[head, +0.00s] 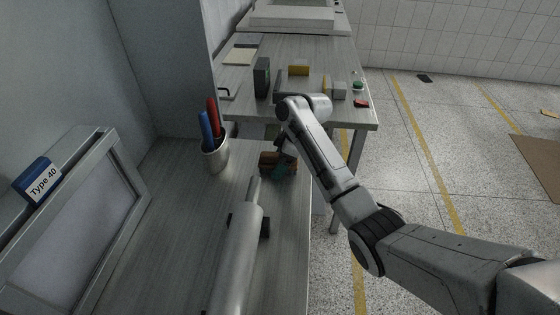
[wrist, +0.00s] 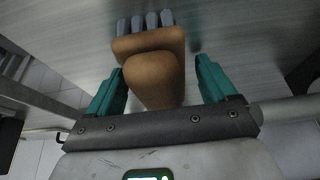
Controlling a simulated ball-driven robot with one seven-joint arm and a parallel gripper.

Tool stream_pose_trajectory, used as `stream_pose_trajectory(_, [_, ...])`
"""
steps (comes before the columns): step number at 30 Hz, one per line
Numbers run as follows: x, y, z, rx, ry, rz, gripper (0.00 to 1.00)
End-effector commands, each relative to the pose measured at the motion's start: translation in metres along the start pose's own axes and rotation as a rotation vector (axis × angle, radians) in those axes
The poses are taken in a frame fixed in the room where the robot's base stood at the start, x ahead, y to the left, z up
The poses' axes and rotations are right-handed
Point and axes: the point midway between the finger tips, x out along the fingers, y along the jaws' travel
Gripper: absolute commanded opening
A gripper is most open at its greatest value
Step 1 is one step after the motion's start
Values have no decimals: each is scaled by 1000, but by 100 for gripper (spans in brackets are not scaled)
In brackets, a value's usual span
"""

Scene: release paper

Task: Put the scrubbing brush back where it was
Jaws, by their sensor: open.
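The scrubbing brush (head: 268,160) has a brown body and lies on the grey table near its right edge, partly hidden by my gripper in the head view. The wrist view shows its rounded brown body (wrist: 152,78) with grey bristle tufts at the far side. My gripper (wrist: 160,88) is open, with its teal fingers on either side of the brush. The right finger is clearly apart from it; the left one is close, and I cannot tell whether it touches. In the head view my gripper (head: 281,168) is low over the table at the brush.
A metal cup (head: 216,156) with blue and red items stands left of the brush. A long grey cylinder (head: 237,255) lies in front. A blue Type 40 box (head: 38,182) sits at the left. A second table (head: 325,55) behind holds several small objects.

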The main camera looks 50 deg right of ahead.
Motion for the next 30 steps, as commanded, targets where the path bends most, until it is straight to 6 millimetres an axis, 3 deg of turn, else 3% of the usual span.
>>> stream_pose_trajectory(5, [-12,1,-2,-1,2,3,85])
stream_pose_trajectory(21, [-109,1,-1,0,2,2,85])
stream_pose_trajectory(30, [-122,0,-1,0,0,0,85])
